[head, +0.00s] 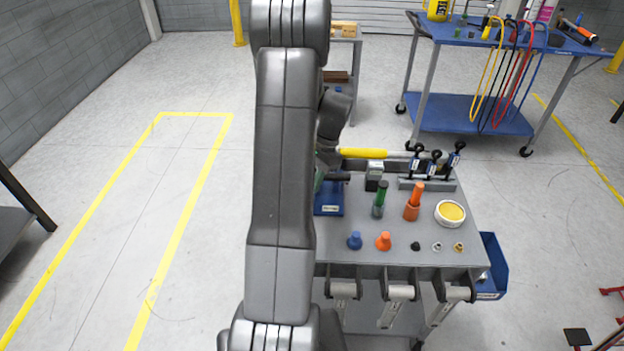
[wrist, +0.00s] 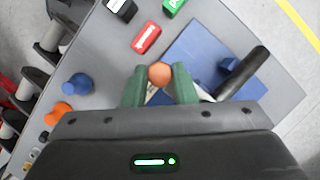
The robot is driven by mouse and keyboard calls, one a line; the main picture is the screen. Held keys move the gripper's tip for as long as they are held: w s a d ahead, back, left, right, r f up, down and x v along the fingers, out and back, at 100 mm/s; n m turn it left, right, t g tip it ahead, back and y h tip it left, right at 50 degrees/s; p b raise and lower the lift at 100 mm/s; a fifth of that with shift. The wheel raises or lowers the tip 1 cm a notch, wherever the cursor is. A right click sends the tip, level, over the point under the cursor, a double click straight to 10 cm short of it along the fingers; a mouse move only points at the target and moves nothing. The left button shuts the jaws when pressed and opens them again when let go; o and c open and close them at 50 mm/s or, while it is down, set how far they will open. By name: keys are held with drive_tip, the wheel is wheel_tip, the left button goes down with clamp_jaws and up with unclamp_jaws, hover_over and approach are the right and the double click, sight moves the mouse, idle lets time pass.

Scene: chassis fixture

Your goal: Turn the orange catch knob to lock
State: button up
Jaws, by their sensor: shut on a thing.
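The orange catch knob (wrist: 160,75) is a small round ball in the wrist view. My gripper (wrist: 160,84) has green fingers, one on each side of the knob, and is shut on it. The knob's lower part and its catch are hidden by the fingers. A blue plate (wrist: 197,50) lies beside and beyond the knob, with a black bar (wrist: 243,73) at its right. In the head view my own arm hides the knob and most of the gripper; part of the blue plate (head: 329,208) shows beside the arm. Which way the knob is turned cannot be told.
The grey bench top (head: 345,257) holds a blue knob (head: 354,240), an orange knob (head: 383,241), a green-topped post (head: 379,200), an orange post (head: 413,203) and a yellow-topped round tub (head: 450,213). A red block (wrist: 147,39) lies near the fingers. A blue bin (head: 492,268) hangs at the right.

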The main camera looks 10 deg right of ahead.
drive_tip(key=o, duration=1)
drive_tip(key=shift+r, duration=0.15)
drive_tip(key=b+v, duration=0.1)
drive_tip(key=v, duration=1.2)
drive_tip(key=shift+r, duration=0.25)
drive_tip(key=shift+d+f, duration=0.1)
drive_tip(key=p+x, duration=0.1)
drive_tip(key=x, duration=1.2)
drive_tip(key=shift+f, duration=0.3)
